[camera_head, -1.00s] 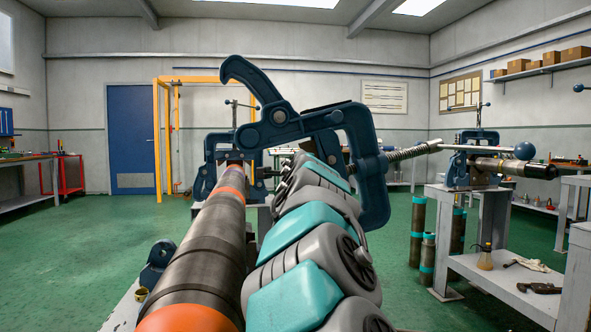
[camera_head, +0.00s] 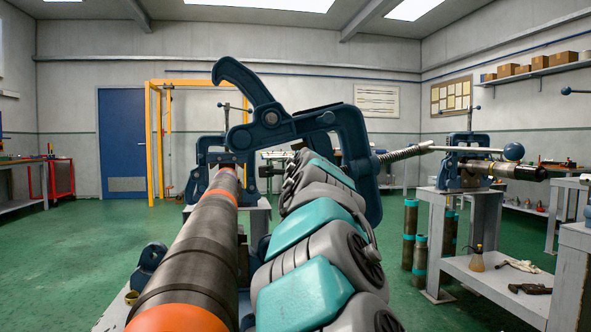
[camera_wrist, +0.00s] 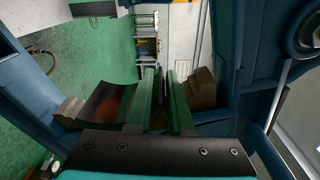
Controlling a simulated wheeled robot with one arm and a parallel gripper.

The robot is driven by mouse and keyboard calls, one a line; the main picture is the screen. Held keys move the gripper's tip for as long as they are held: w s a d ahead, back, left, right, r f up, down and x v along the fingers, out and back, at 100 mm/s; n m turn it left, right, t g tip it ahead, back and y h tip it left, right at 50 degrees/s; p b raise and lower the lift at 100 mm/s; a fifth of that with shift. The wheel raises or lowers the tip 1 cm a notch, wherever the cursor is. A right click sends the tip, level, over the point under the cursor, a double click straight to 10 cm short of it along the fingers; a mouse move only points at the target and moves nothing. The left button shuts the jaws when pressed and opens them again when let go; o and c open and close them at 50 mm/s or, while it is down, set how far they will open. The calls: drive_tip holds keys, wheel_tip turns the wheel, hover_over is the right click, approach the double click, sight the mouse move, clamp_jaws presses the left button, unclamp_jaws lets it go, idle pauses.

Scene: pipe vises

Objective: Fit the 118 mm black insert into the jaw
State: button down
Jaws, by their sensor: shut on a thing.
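In the wrist view my gripper (camera_wrist: 163,100) has two green fingers close together, shut on a dark piece whose middle is mostly hidden between them. A dark, curved surface with a brownish edge (camera_wrist: 105,104) shows left of the fingers, and a brown block (camera_wrist: 201,88) shows right of them. I cannot tell whether these belong to the black insert or to the jaw. Blue vise parts (camera_wrist: 30,100) stand close on both sides. In the head view the large blue vise frame with a hook (camera_head: 352,150) stands ahead; my arm reaches into it and hides my gripper there.
A long dark pipe with orange bands (camera_head: 205,250) runs beside my arm on the left. Another vise (camera_head: 462,165) stands on a bench at right, holding a pipe, with a long handle sticking out left. Dark tubes (camera_head: 410,235) stand on the floor. Green floor is open at left.

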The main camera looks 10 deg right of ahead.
drive_tip(key=c, duration=0.7)
unclamp_jaws()
drive_tip(key=shift+d, duration=0.1)
drive_tip(key=shift+c, duration=0.2)
drive_tip(key=s+b, duration=0.2)
drive_tip(key=s, duration=0.5)
drive_tip(key=shift+s+a+b, duration=0.35)
drive_tip(key=shift+s+b, duration=0.05)
drive_tip(key=shift+r, duration=0.15)
